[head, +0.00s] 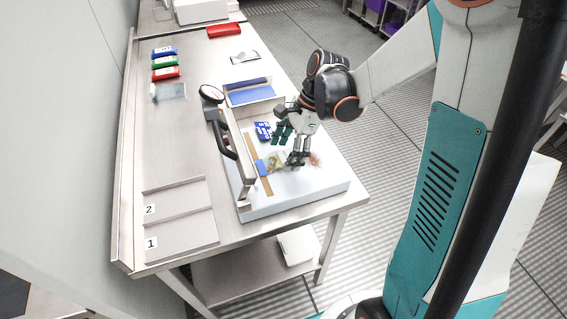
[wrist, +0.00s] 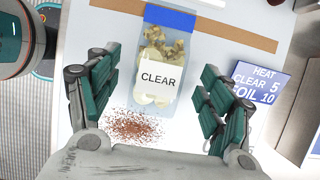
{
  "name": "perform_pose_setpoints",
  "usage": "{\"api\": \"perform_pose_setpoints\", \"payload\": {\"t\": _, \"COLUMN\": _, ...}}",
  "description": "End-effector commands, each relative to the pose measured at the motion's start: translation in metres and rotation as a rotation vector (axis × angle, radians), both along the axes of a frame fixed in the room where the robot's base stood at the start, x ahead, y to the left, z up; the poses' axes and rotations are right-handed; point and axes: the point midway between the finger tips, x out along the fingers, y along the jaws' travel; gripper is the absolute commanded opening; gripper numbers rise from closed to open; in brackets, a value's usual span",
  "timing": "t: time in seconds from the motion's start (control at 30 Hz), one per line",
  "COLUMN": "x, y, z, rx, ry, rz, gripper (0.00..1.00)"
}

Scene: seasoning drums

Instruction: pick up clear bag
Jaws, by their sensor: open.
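The clear bag (wrist: 158,60) has a blue top strip and a white label reading CLEAR. Pale lumps show inside it. It lies flat on the white board of the sealer (head: 318,192). In the head view the bag (head: 275,162) lies just left of my gripper (head: 298,160). My gripper (wrist: 158,100) is open in the wrist view, with its green-padded fingers spread to either side of the bag's lower end. Nothing is held between them. The fingers appear apart from the bag; their exact height above it is hard to tell.
Reddish-brown powder (wrist: 133,126) is spilled on the board below the bag. A blue sign (wrist: 261,83) reads HEAT, CLEAR 5, FOIL 10. The sealer's black handle (head: 224,140) stands left. Blue, green and red packs (head: 165,62) lie at the back left. Numbered trays (head: 182,232) sit front left.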

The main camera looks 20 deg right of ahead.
Motion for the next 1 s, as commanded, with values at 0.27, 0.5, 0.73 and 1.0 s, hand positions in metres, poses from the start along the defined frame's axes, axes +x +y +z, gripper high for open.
{"api": "perform_pose_setpoints", "payload": {"t": 0.27, "x": -0.0002, "y": 0.0024, "z": -0.0054, "rx": 0.000, "ry": 0.000, "rz": 0.000, "gripper": 0.73}}
{"api": "perform_pose_setpoints", "payload": {"t": 0.5, "x": -0.0001, "y": 0.0024, "z": -0.0052, "rx": 0.000, "ry": 0.000, "rz": 0.000, "gripper": 0.42}}
{"api": "perform_pose_setpoints", "payload": {"t": 0.73, "x": 0.0000, "y": 0.0023, "z": -0.0052, "rx": 0.000, "ry": 0.000, "rz": 0.000, "gripper": 0.42}}
{"api": "perform_pose_setpoints", "payload": {"t": 1.0, "x": 0.0000, "y": 0.0023, "z": 0.0010, "rx": 0.000, "ry": 0.000, "rz": 0.000, "gripper": 0.42}}
